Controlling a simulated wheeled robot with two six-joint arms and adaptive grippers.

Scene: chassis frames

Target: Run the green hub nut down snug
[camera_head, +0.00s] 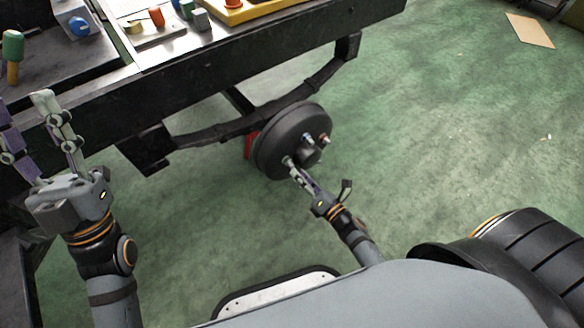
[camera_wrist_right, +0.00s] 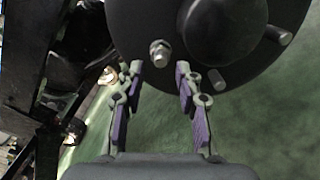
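The black hub drum (camera_head: 282,150) sits at the axle end under the truck frame, with several studs on its face. A pale metallic nut (camera_wrist_right: 159,48) sits on a stud in the right wrist view; I cannot make out a green colour on it. My right gripper (camera_head: 291,165) is at the drum's lower left stud. In the right wrist view its fingers (camera_wrist_right: 158,72) are apart, one on each side below the nut, with no clear contact. My left gripper (camera_head: 22,103) is open and empty at the left, away from the hub.
The black frame rail (camera_head: 190,110) and leaf spring (camera_head: 270,120) lie behind and above the hub. A red part (camera_head: 249,145) shows behind the drum. The bench top holds a yellow tray (camera_head: 235,14) and small coloured parts.

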